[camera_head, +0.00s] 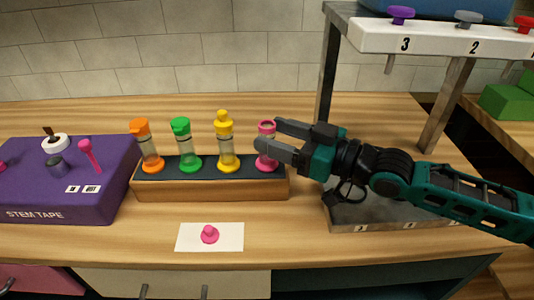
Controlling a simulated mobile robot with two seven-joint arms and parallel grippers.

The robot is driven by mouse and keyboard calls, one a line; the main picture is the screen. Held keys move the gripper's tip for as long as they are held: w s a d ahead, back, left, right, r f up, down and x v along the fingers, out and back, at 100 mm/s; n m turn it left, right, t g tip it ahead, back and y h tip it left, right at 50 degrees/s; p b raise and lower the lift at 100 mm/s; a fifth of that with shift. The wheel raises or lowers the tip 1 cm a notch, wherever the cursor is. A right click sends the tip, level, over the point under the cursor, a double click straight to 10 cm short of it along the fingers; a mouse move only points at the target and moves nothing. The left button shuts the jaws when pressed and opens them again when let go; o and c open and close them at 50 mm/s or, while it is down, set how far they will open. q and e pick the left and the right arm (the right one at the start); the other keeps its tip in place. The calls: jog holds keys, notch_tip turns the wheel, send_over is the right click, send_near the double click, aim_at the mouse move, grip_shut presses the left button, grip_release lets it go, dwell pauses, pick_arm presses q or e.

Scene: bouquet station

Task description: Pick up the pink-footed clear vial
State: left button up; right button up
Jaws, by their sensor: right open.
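The pink-footed clear vial (267,128) stands in the right end of a wooden rack (215,190) with a dark top. It has a pink rim and a pink foot, and its middle is partly hidden by my gripper. My right gripper (267,134) is open, reaching in from the right with its fingers at the vial. I cannot tell whether they touch it. A pink stopper (209,234) sits on a white card (232,243) in front of the rack. My left gripper is not in view.
Orange (140,126), green (181,125) and yellow (223,122) capped vials stand left of the pink one. A purple stem tape box (105,205) is at left. A metal stand (325,70) with numbered knobs rises at right. The counter behind the rack is clear.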

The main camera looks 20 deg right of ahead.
jog(key=shift+x, duration=1.2)
grip_shut()
jog(key=shift+r, duration=0.1)
